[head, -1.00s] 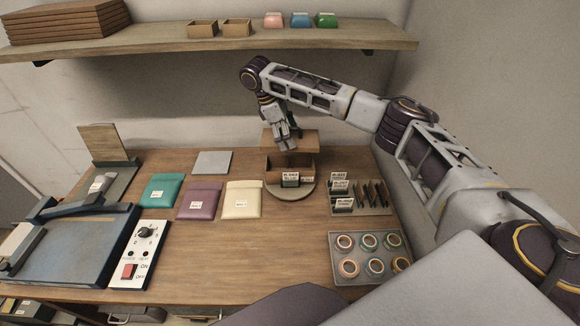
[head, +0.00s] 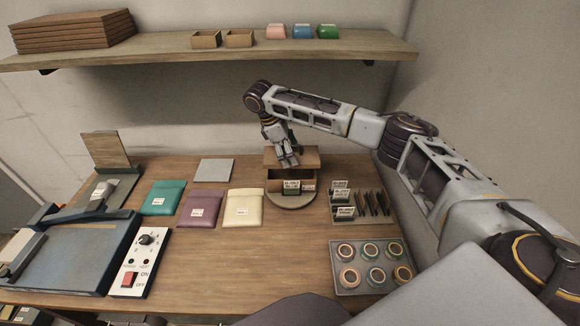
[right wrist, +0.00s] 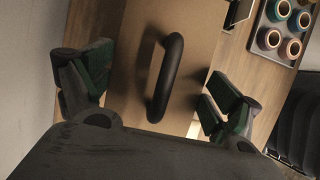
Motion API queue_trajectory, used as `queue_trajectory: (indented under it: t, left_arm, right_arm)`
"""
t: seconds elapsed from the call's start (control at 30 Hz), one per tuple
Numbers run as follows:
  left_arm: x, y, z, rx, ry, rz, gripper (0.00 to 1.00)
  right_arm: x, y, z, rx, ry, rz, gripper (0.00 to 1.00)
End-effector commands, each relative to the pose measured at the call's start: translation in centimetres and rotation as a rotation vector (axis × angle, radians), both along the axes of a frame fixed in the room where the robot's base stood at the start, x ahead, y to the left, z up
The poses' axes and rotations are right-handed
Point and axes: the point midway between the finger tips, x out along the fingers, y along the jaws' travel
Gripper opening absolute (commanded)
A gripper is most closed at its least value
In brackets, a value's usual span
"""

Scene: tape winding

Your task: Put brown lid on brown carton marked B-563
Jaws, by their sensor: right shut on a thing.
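The brown lid (head: 309,158) is a flat brown panel with a black bar handle (right wrist: 166,78). My right gripper (head: 287,161) is shut on the lid, with one finger at each side of it in the right wrist view (right wrist: 155,95). The lid is over the back part of the open brown carton (head: 308,188). The carton's dark inside shows below the lid's front edge, so the lid appears apart from the front rim. The carton stands on a round base (head: 291,203). A small dark label holder is at its front; its print is too small to read. My left gripper is not in view.
A rack of dark label plates (head: 375,205) and a tray of tape rolls (head: 338,282) stand to the right. Teal, purple and cream (head: 243,208) pouches lie to the left. A shelf (head: 190,55) runs above. The front middle of the table is clear.

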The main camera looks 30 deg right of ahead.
Motion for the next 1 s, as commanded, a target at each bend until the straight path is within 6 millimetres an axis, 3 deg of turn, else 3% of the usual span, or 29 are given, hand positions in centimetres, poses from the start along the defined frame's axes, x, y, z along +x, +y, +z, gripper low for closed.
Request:
queue_trajectory:
  t: [0.23,0.67,1.0]
  left_arm:
    - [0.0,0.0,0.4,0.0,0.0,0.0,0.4]
    - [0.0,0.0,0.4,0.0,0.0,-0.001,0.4]
    - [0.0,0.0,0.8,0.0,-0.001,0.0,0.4]
  right_arm:
    - [0.0,0.0,-2.4,-0.001,0.0,-0.001,0.67]
    - [0.0,0.0,-2.9,0.0,0.0,-0.001,0.67]
    - [0.0,0.0,-6.0,-0.001,0.0,0.0,0.67]
